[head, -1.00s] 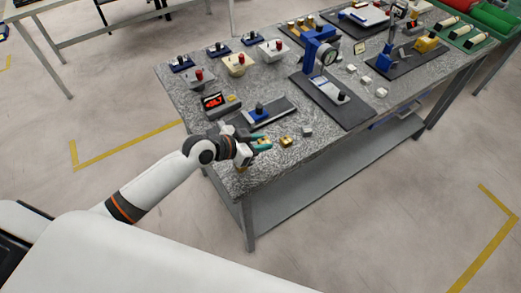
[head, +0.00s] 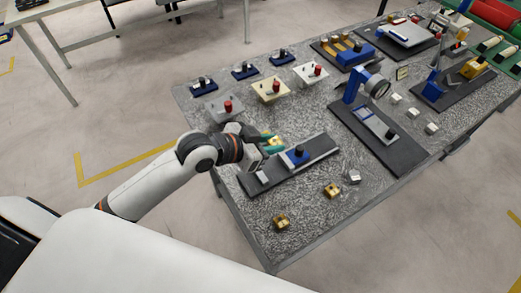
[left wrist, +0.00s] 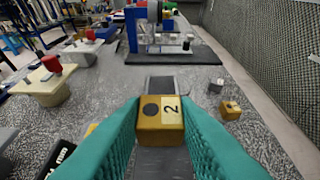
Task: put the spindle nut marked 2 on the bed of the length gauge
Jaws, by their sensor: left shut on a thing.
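The brass spindle nut (left wrist: 160,118) has a dark hole and a "2" on its face. It sits between the teal fingers of my left gripper (left wrist: 158,135), which is shut on it. In the left wrist view the bed (left wrist: 160,164) runs below and beyond the nut. I cannot tell whether the nut touches it. My right gripper is not in view.
Two other brass pieces (head: 281,221) (head: 331,190) and a grey cube (head: 353,177) lie near the front edge. A dial gauge stand (head: 375,130) is to the right. Pale red-knobbed blocks (head: 270,90) stand behind. A dark display (left wrist: 65,155) shows in the left wrist view.

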